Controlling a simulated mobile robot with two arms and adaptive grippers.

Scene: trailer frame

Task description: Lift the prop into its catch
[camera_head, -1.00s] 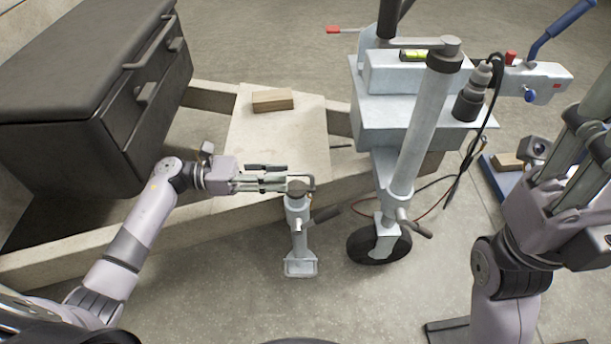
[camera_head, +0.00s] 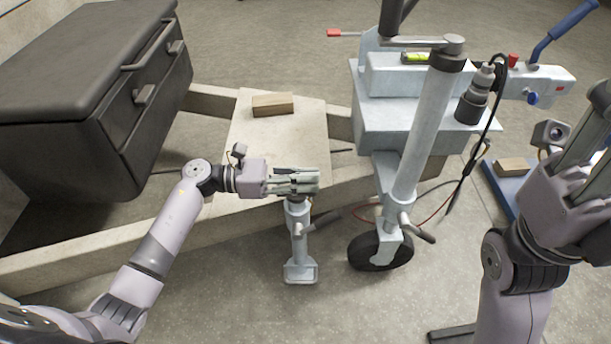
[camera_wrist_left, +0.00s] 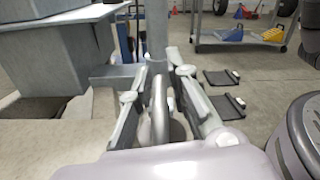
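The prop (camera_head: 299,245) is a short pale metal leg with a flat foot, standing upright at the front edge of the trailer frame. I cannot make out the catch. My right gripper (camera_head: 590,160) is at the right edge, away from the prop, partly cut off.
The jockey wheel (camera_head: 380,251) and its post (camera_head: 418,140) stand just right of the prop. A black box (camera_head: 85,90) is at left. A wood block (camera_head: 272,105) lies on the pale board (camera_head: 285,140). Floor before the prop is clear.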

